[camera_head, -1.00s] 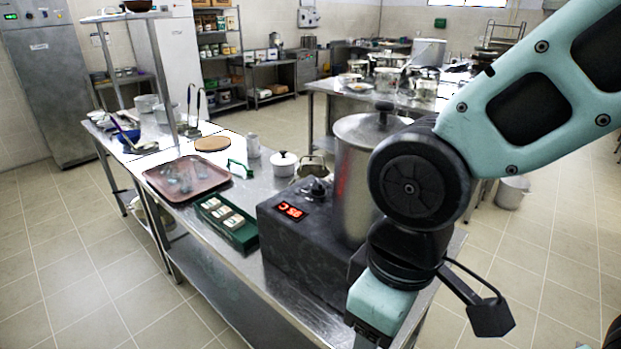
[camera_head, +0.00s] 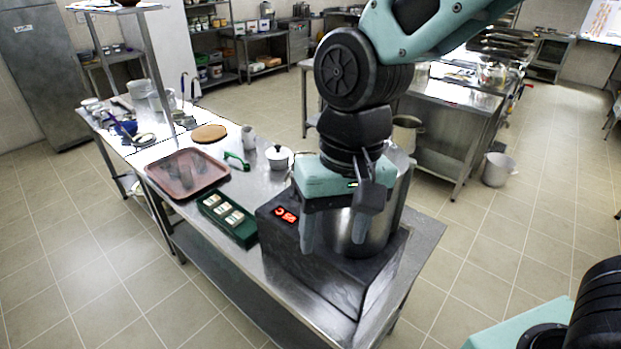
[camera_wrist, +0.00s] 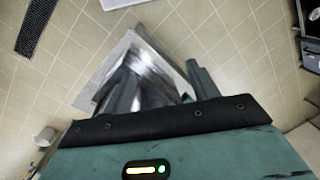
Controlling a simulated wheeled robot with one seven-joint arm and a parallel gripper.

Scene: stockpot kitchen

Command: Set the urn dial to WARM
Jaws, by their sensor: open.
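The urn, a steel pot (camera_head: 396,205) on a dark base (camera_head: 335,270), stands on the steel table. A red lit display (camera_head: 285,215) shows on the base's top at its left end. The dial is hidden behind my gripper in the head view. My gripper (camera_head: 332,245) is open and empty, fingers pointing down, in front of the pot and over the base. In the wrist view its two fingers (camera_wrist: 162,88) are spread, with blurred shiny metal between them. I cannot tell whether a finger touches the urn.
A green box with pale packets (camera_head: 228,218) sits left of the base. Behind it are a brown tray (camera_head: 187,172), a green-handled tool (camera_head: 237,160), a lidded white pot (camera_head: 278,157) and a round board (camera_head: 209,133).

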